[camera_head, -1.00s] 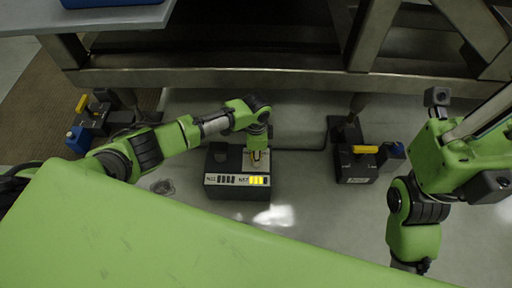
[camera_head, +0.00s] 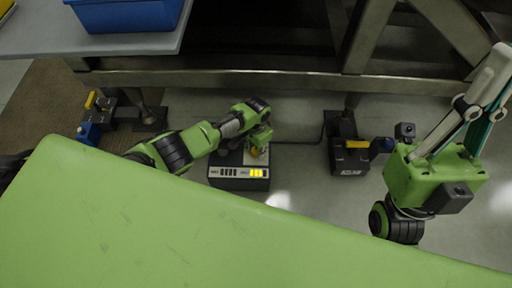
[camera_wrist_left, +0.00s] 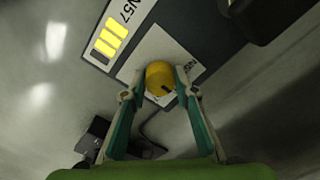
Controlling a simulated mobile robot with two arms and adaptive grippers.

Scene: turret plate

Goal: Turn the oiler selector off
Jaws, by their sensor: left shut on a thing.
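The selector is a round yellow knob (camera_wrist_left: 159,76) with a dark mark, on a white plate (camera_wrist_left: 148,48) of a dark box. My left gripper (camera_wrist_left: 160,85) is shut on it, with one finger on each side, in the left wrist view. In the head view the dark box (camera_head: 238,184) stands on the floor with labels and lit yellow bars on its front. My left gripper (camera_head: 258,152) is at its top right, largely hiding the knob.
Dark units with yellow handles stand on the floor at left (camera_head: 91,100) and right (camera_head: 357,144). A metal frame (camera_head: 230,77) runs behind the box. A blue bin (camera_head: 127,14) sits on a grey tabletop (camera_head: 165,42). Bare floor (camera_head: 300,178) lies right of the box.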

